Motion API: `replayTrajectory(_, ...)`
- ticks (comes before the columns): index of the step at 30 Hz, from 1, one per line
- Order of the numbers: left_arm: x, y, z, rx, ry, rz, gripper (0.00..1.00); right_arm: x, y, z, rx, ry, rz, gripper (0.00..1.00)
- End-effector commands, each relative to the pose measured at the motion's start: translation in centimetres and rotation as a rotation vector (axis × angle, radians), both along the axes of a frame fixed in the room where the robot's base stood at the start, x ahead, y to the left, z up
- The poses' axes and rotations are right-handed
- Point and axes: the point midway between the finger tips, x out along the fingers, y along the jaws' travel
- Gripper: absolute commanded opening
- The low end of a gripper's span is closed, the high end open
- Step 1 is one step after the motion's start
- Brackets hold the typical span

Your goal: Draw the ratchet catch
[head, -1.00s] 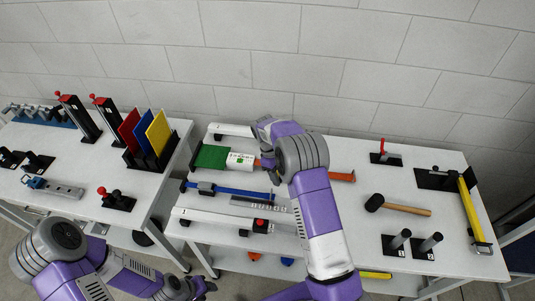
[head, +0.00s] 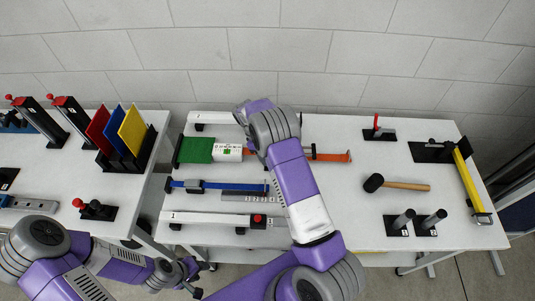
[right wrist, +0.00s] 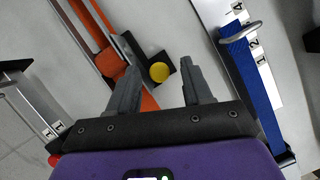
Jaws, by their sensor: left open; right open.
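A round yellow knob (right wrist: 159,73) sits on a small black plate beside an orange strap (right wrist: 96,40) in the right wrist view. My right gripper (right wrist: 160,66) is open, its fingers on either side of the knob in the picture; I cannot tell how far above it they are. My left gripper (head: 194,279) is open and empty, low in front of the tables.
A blue strap (head: 222,187) with a buckle lies nearer, with a numbered white bar (head: 205,218) in front of it. Bare tabletop lies around the mallet.

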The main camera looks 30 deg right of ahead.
Motion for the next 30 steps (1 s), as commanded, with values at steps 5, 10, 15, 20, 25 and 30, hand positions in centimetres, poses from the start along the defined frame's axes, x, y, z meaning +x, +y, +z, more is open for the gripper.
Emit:
replayTrajectory(5, -0.01, -0.01, -0.01, 0.0, 0.0, 0.0, 0.43, -0.01, -0.02, -0.06, 0.0, 0.0, 0.0, 0.5)
replayTrajectory(10, -0.01, -0.01, -0.01, 0.0, 0.0, 0.0, 0.43, -0.01, -0.02, -0.04, 0.0, 0.0, 0.0, 0.28)
replayTrajectory(15, -0.01, -0.01, -0.01, 0.0, 0.0, 0.0, 0.43, 0.0, -0.01, -0.02, 0.0, 0.0, 0.0, 0.02)
replayTrajectory(20, -0.01, 0.0, -0.03, 0.0, 0.0, 0.0, 0.43, -0.01, 0.01, -0.01, -0.001, -0.002, 0.0, 0.0)
replayTrajectory(25, -0.01, -0.01, -0.19, 0.0, 0.0, 0.0, 0.43, -0.2, 0.13, 0.03, -0.014, -0.024, 0.002, 0.0)
replayTrajectory(30, -0.01, 0.0, -0.62, 0.0, 0.0, 0.0, 0.43, -0.73, 0.47, -0.02, -0.049, -0.08, 0.004, 0.0)
